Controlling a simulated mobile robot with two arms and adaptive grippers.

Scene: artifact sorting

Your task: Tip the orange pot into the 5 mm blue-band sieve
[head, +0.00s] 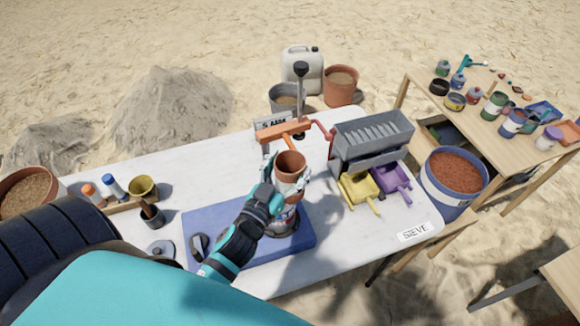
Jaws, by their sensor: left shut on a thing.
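A reddish-orange pot (290,161) is held upright, or nearly so, with its open mouth facing up toward me. My left gripper (286,181) is shut on it, with fingers at both sides of its body. What is in the pot is too dark to tell. Below the gripper a round, dark-rimmed item (283,228) rests on the blue mat (250,252). It may be a sieve, but the gripper partly hides it and I cannot make out a blue band. My right gripper is not in view.
Behind the pot stand an orange bracket (283,131) and a dark-knobbed post (300,90). Small containers crowd the table's left. The white table's (215,160) back left is clear.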

